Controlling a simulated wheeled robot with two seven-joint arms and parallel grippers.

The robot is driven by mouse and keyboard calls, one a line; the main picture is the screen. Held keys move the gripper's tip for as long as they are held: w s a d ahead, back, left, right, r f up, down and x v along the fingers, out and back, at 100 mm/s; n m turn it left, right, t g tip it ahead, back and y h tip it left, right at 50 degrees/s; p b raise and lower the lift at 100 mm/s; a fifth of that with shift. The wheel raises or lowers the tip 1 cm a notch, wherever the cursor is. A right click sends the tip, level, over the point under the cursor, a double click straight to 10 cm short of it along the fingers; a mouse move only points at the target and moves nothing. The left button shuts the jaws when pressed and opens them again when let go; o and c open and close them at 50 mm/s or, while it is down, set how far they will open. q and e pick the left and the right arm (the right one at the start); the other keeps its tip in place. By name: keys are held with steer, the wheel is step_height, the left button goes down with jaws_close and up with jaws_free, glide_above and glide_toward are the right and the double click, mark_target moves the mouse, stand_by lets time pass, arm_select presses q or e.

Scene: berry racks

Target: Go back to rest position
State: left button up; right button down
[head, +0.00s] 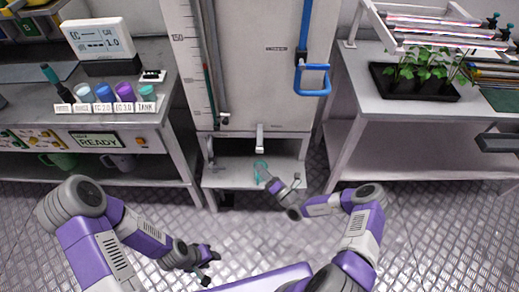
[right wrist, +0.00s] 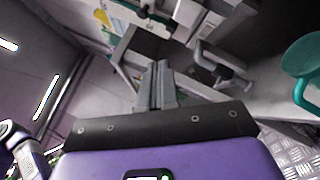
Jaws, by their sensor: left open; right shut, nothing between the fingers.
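My left gripper (head: 212,267) is open and empty above the metal floor at the lower middle of the head view. My right gripper (head: 273,184) is in front of the low shelf under the tank column, small in the head view. In the right wrist view its two fingers (right wrist: 157,86) are together with nothing between them. A teal mug (right wrist: 303,68) shows at the right edge of the right wrist view, apart from the fingers. A teal shape (head: 261,170) by the low shelf in the head view is partly hidden by the gripper.
The left bench (head: 173,100) carries several colored cups (head: 103,92) and an EC meter (head: 98,38); mugs sit beneath. The low shelf (head: 232,174) stands in the middle. The right table (head: 400,108) holds a black seedling tray (head: 440,88). Floor between is clear.

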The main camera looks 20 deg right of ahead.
steer(key=shift+s+a, duration=0.1)
steer(key=shift+s, duration=0.2)
steer(key=s+a+n+g+y+p, duration=0.1)
steer(key=s+a+n+g+y, duration=0.5)
steer(key=s+a+n+g, duration=0.6)
steer(key=s+a+f+n+g+h, duration=0.2)
steer(key=s+a+f+n+g, duration=0.1)
steer(key=s+n+g, duration=0.5)
steer(key=s+d+f+n+g+h+p, duration=0.1)
steer(key=s+d+f+n+h, duration=0.1)
steer(key=s+d+n+h, duration=0.45)
steer(key=r+n+t+h, duration=0.1)
steer(key=n, duration=0.3)
steer(key=d+r+n+t+h, duration=0.1)
steer(key=n, duration=0.3)
steer(key=d+r+n+t+h+p, duration=0.1)
steer(key=n, duration=0.4)
steer(key=shift+w+d, duration=0.1)
steer(key=shift+w, duration=0.05)
